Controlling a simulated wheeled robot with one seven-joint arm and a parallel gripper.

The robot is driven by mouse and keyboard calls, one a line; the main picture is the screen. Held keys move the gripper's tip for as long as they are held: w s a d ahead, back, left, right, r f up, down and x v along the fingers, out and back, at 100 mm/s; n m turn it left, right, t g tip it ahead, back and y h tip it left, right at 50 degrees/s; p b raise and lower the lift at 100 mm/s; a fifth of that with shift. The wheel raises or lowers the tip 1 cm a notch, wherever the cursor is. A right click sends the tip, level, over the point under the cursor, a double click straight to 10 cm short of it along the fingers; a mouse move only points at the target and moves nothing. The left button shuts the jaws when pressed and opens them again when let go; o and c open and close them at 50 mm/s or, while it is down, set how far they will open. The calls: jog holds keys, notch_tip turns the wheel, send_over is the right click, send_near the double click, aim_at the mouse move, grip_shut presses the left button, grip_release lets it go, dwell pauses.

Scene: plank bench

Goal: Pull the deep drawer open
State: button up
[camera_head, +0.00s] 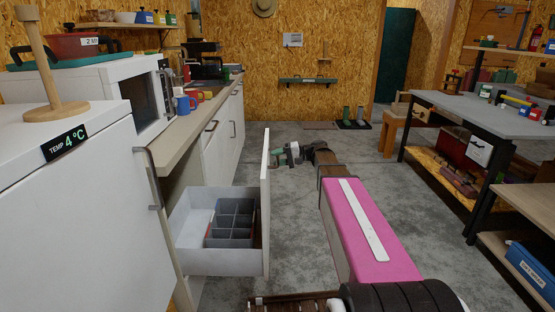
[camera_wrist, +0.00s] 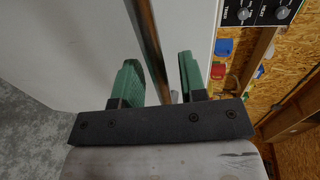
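The deep drawer (camera_head: 190,255) is a white drawer standing pulled out from the left counter in the head view. Its white front panel (camera_head: 265,225) faces right. In the wrist view the panel (camera_wrist: 100,45) fills the upper left, and a metal bar handle (camera_wrist: 146,38) runs along it. My gripper (camera_head: 283,153) is at the panel's outer side near its top. In the wrist view its green fingers (camera_wrist: 162,78) are apart on either side of the handle, with gaps showing. Contact at the fingertips cannot be told.
A grey divided organiser (camera_head: 231,222) sits inside the drawer. A white fridge (camera_head: 70,215) stands near left, with a handle close to the drawer. Mugs (camera_head: 183,106) stand on the counter (camera_head: 180,137). A workbench (camera_head: 460,108) stands at right. The concrete floor (camera_head: 300,225) between is clear.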

jog(key=v, duration=1)
jog(key=shift+d, duration=0.35)
jog(key=shift+r, duration=0.1)
